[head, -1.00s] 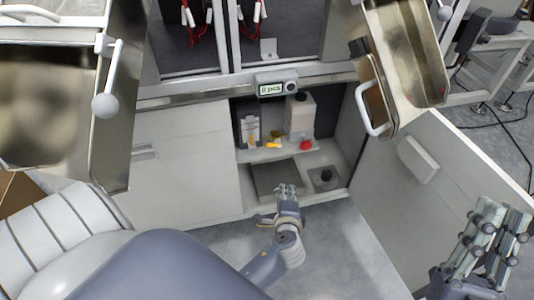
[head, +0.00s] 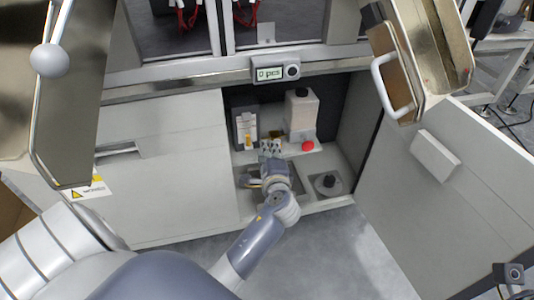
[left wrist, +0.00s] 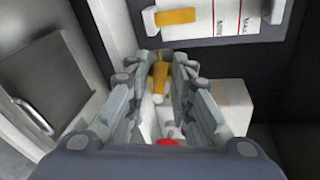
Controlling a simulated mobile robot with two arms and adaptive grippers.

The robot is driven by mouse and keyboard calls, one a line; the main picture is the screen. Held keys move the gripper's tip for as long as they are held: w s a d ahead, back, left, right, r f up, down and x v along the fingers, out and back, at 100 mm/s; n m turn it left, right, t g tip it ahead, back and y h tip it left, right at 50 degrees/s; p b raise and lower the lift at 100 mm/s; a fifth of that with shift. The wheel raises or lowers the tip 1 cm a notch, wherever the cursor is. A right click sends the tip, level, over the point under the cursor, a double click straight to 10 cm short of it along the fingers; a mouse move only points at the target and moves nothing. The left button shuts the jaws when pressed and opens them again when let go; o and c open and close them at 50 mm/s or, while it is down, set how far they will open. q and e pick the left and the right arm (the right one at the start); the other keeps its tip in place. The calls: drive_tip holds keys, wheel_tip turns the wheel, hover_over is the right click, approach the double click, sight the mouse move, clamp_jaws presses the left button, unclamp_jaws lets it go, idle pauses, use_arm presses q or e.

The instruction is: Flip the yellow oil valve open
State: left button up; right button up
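The yellow oil valve (left wrist: 160,76) shows in the left wrist view as a small yellow lever between the fingers of my left gripper (left wrist: 168,60). The fingers stand apart on either side of it, and I see dark gaps beside it. In the head view my left gripper (head: 270,147) reaches into the open cabinet and hides this lever. Another yellow piece (left wrist: 175,16) sits on a white panel with red marks and lettering, beyond the fingertips. My right gripper's fingers are out of view.
A white bottle (head: 301,113) with a dark cap stands behind a red knob (head: 307,146) in the cabinet. A round black part (head: 326,181) sits lower right. The cabinet door (head: 465,185) is open on the right. A display (head: 270,74) hangs above.

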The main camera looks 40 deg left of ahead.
use_arm(q)
drive_tip(key=shift+w+a+f, duration=0.15)
drive_tip(key=shift+w+a, duration=0.35)
clamp_jaws()
drive_tip(key=shift+s+f+n+t+b, duration=0.1)
drive_tip(key=shift+f+n+t+b, duration=0.2)
drive_tip(key=shift+n, duration=0.3)
unclamp_jaws()
drive_tip(key=v, duration=1.2)
drive_tip(key=shift+r, duration=0.15)
